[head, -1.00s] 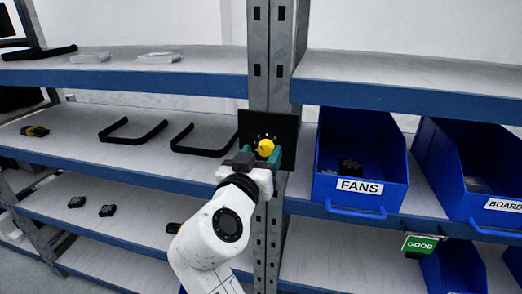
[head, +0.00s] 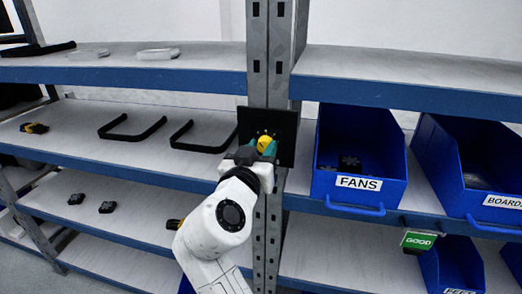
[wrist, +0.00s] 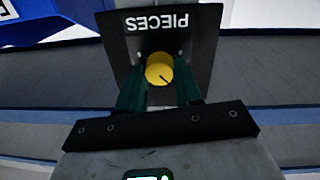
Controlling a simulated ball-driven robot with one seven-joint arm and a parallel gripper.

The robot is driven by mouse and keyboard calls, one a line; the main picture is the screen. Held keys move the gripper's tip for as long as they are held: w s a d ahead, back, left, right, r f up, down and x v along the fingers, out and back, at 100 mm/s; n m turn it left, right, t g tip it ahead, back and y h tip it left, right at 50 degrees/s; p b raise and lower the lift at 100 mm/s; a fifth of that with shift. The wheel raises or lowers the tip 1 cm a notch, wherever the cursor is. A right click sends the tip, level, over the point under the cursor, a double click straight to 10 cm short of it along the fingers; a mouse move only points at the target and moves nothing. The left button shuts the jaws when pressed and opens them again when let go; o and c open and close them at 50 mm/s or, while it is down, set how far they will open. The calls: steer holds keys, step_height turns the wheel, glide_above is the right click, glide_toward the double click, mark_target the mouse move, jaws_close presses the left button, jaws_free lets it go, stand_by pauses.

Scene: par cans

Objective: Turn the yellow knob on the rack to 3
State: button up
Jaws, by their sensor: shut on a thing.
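The yellow knob (head: 265,142) sits on a black panel (head: 286,128) fixed to the rack's metal post. In the wrist view the knob (wrist: 160,70) shows a dark pointer line, and the panel (wrist: 196,44) reads PIECES, upside down. My gripper (head: 266,149) is at the knob, with one dark green finger on each side of it. In the wrist view my gripper (wrist: 160,84) is shut on the knob. The numbers around the knob are too small or hidden to read.
A blue bin marked FANS (head: 358,183) stands just right of the post, and another blue bin (head: 497,201) is further right. Black handle-shaped parts (head: 133,136) lie on the shelf at left. A green GOOD sign (head: 418,241) hangs below the bins.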

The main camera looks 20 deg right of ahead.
steer(key=shift+f+b, duration=0.1)
steer(key=shift+b, duration=0.3)
steer(key=shift+f+m+b, duration=0.15)
steer(key=shift+m+b, duration=0.45)
steer(key=shift+b, duration=0.4)
steer(key=m+b, duration=0.2)
steer(key=b, duration=0.2)
steer(key=shift+f, duration=0.1)
steer(key=m+b, duration=0.2)
steer(key=b, duration=0.2)
steer(key=shift+m+b, duration=0.3)
steer(key=shift+m, duration=0.1)
steer(key=shift+r+m+b, duration=0.3)
steer(key=shift+m+b, duration=0.5)
steer(key=shift+b, duration=0.15)
steer(key=o, duration=1)
steer(key=shift+r, duration=0.1)
steer(key=shift+o, duration=0.2)
